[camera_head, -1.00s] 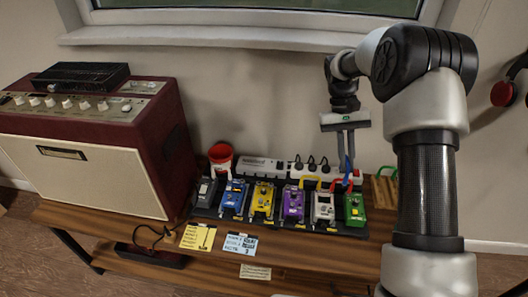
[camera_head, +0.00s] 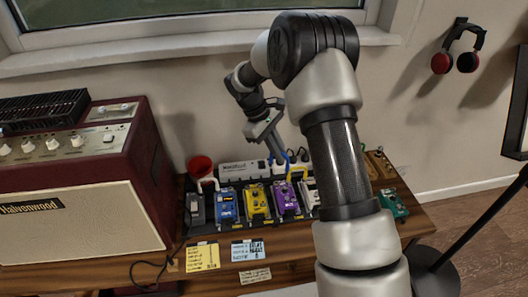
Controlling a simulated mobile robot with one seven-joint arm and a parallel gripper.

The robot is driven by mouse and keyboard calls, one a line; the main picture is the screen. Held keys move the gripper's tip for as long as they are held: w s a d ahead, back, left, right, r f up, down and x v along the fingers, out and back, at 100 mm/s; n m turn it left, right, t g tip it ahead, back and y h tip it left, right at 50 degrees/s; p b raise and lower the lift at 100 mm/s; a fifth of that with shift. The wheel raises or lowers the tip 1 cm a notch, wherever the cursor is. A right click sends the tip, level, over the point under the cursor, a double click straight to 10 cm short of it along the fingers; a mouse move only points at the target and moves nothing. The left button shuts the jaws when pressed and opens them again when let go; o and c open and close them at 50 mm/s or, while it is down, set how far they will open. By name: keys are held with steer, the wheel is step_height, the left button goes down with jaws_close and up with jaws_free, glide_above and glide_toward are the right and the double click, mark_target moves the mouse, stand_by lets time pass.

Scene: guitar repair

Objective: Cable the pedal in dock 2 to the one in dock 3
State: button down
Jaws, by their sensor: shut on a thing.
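A row of pedals sits on a dark pedalboard. From the left they are grey-black (camera_head: 195,209), blue (camera_head: 227,206), yellow (camera_head: 256,203), purple (camera_head: 285,199) and white (camera_head: 309,195), the last partly behind my arm. A green pedal (camera_head: 392,203) shows right of my arm. Dock numbers are not readable; blue and yellow are second and third from the left. My gripper (camera_head: 283,155) points down behind the purple pedal, shut on what looks like a blue patch cable (camera_head: 291,157). A yellow cable (camera_head: 297,172) loops close by. The fingertips are small and partly unclear.
A white power strip (camera_head: 243,168) runs behind the pedals. The maroon amplifier (camera_head: 75,205) fills the left. Yellow (camera_head: 203,257) and blue (camera_head: 249,249) notes lie at the front. My arm hides the board's right part.

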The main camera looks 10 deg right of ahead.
step_height(320, 180, down, 8)
steer(key=w+a+n+t+b, duration=0.2)
steer(key=w+n+t+b, duration=0.1)
steer(key=n, duration=0.5)
steer(key=shift+a+f+n+t+b, duration=0.3)
steer(key=shift+a+t+b, duration=0.1)
steer(key=shift+b, duration=0.4)
steer(key=shift+f+b, duration=0.4)
steer(key=shift+f, duration=0.65)
stand_by(1.1)
steer(key=c, duration=1.4)
jaws_free()
step_height(320, 180, up, 8)
steer(key=p, duration=0.6)
